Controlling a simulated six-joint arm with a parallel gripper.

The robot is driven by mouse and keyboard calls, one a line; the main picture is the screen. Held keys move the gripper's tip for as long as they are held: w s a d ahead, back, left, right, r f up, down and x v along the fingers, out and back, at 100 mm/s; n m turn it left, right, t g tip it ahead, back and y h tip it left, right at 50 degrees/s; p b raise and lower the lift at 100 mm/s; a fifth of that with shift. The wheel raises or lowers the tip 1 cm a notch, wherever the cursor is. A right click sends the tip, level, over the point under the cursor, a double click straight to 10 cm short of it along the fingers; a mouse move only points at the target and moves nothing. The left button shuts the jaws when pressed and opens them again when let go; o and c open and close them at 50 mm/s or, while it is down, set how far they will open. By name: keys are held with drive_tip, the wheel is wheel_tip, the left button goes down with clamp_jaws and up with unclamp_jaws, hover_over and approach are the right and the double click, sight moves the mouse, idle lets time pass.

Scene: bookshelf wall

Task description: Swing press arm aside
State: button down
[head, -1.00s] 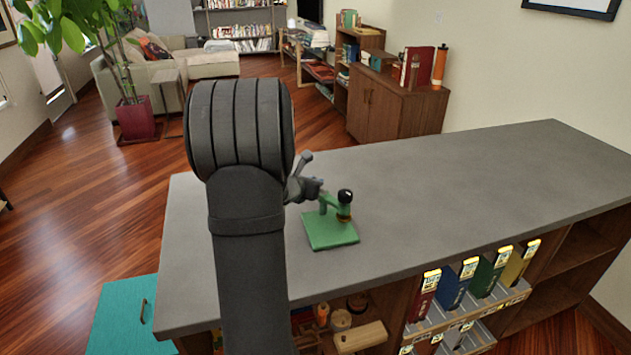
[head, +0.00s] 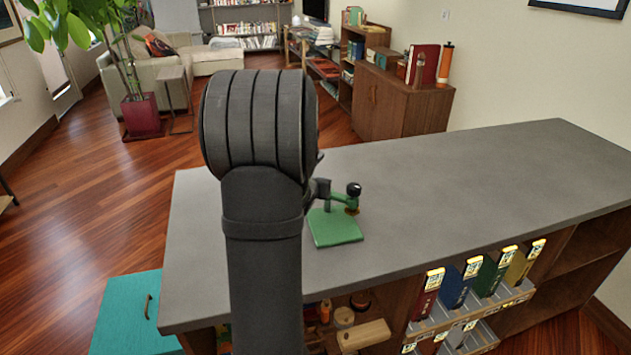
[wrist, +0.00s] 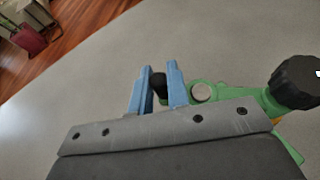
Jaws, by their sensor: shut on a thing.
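The small press stands on the grey counter, with a green base plate (head: 335,229) and a green press arm (head: 340,205) that carries a black knob (head: 354,188) at its right end. My gripper (head: 325,204) is at the left end of the press arm, partly hidden behind my own dark arm. In the wrist view its blue fingers (wrist: 157,92) are shut on a black peg (wrist: 159,84) at the press arm's end.
The grey counter (head: 450,185) is clear to the right of the press and behind it. Coloured binders (head: 455,290) stand in a rack below its front edge. A teal cabinet (head: 125,315) is at the lower left.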

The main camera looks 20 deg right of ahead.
idle(0.3)
drive_tip(key=c, duration=1.4)
unclamp_jaws()
drive_tip(key=shift+o, duration=0.2)
drive_tip(key=v, duration=1.7)
drive_tip(key=shift+s, duration=0.2)
drive_tip(key=shift+a, duration=0.1)
